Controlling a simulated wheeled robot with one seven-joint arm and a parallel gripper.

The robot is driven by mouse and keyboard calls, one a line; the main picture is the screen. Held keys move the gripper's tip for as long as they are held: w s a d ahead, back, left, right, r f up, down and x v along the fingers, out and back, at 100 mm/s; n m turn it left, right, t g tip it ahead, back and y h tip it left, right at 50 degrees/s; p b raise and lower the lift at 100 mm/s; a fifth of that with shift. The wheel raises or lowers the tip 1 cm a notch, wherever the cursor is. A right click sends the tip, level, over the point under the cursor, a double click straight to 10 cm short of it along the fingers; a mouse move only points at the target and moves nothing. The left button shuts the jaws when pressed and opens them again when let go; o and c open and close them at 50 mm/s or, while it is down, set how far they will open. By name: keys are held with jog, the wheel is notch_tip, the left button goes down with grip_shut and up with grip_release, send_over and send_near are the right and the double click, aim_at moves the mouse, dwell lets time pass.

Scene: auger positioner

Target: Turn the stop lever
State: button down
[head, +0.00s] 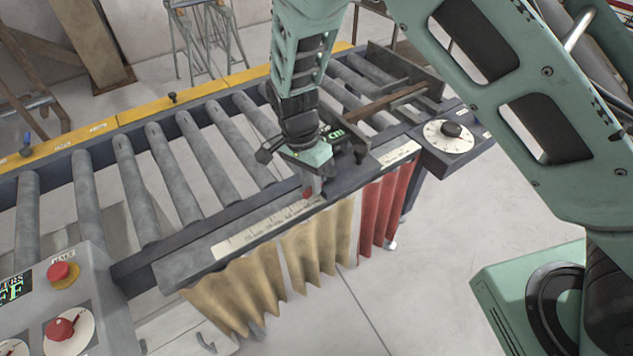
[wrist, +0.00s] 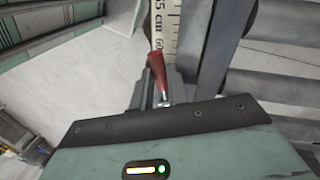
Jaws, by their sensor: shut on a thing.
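The stop lever has a red handle (head: 307,192) and sits at the front rail of the roller conveyor, beside the printed scale (head: 265,224). In the wrist view the red handle (wrist: 157,70) sticks up tilted from between the dark fingers, with a bright metal stem below it. My gripper (head: 315,184) reaches down over the rail and is shut on the lever; it also shows in the wrist view (wrist: 162,92). The lever's lower end and pivot are hidden by the gripper.
A grey control box (head: 75,312) with red knobs stands at the lower left. A dial box (head: 452,142) is at the right end of the rail. Tan curtains (head: 240,282) and red curtains (head: 388,208) hang below the rail. A yellow rail (head: 190,98) runs behind the rollers.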

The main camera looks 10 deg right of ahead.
jog(key=shift+w+a+m, duration=0.3)
jog(key=shift+w+m, duration=0.4)
jog(key=shift+m, duration=0.7)
jog(key=shift+w, duration=0.1)
jog(key=c, duration=1.4)
grip_release()
jog(key=shift+o, duration=0.2)
jog(key=w+r+b, duration=0.1)
jog(key=r+b, duration=0.1)
jog(key=r, duration=0.6)
jog(key=w+a+r+b, duration=0.1)
jog(key=w+r+b, duration=0.1)
jog(key=r, duration=0.7)
jog(key=shift+b, duration=0.3)
